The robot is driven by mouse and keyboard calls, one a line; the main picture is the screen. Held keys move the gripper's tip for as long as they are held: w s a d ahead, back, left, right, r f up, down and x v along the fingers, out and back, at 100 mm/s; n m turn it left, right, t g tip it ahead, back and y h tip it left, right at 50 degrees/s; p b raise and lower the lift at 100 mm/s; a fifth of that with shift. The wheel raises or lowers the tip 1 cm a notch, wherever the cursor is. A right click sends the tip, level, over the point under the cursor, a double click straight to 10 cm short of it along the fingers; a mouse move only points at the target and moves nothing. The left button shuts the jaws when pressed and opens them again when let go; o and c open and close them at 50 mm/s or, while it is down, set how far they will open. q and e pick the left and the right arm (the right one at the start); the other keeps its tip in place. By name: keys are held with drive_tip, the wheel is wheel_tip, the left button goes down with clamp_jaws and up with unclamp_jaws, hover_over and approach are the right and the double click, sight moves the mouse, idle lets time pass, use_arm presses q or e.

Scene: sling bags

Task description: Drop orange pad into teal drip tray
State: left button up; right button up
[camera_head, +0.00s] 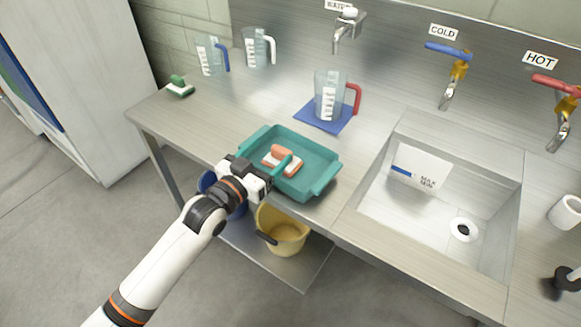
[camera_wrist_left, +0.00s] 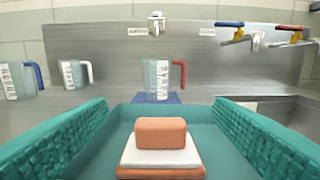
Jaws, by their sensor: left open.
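The orange pad (camera_head: 281,152), an orange block handle on a white layer with an orange base, is inside the teal drip tray (camera_head: 325,180), seemingly on its floor. The tray sits on the steel counter left of the sink. My left gripper (camera_head: 275,165) reaches over the tray's near-left side. Its jaws are open. In the left wrist view the pad (camera_wrist_left: 160,145) lies between the two spread teal textured fingers, with clear gaps on both sides. The tray floor (camera_wrist_left: 200,140) shows behind it. My right gripper is not in view.
A measuring jug with a red handle (camera_head: 328,95) stands on a blue mat (camera_head: 325,119) behind the tray. Two more jugs and a green-handled pad (camera_head: 179,86) are at the back left. The sink (camera_head: 420,205) is to the right. A yellow bucket (camera_head: 283,235) is below.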

use_arm(q)
drive_tip(key=shift+v, duration=2.25)
drive_tip(key=s+a+f+n+g+y, duration=0.25)
drive_tip(key=s+a+f+g, duration=0.2)
drive_tip(key=s, duration=0.45)
drive_tip(key=s+a+f+n+g+y, duration=0.1)
drive_tip(key=s+a+f+g+y, duration=0.35)
drive_tip(key=s, duration=0.45)
drive_tip(key=s+a+f+n+g+y, duration=0.25)
drive_tip(key=s+a+f, duration=0.3)
drive_tip(key=s, duration=0.35)
wheel_tip(320, 180, down, 26)
drive_tip(key=s+m, duration=0.1)
drive_tip(key=s+a+f+g+y, duration=0.1)
drive_tip(key=s+a+f+g, duration=0.1)
drive_tip(key=s+f, duration=1.5)
drive_tip(key=shift+s+a, duration=0.2)
drive_tip(key=shift+a, duration=0.3)
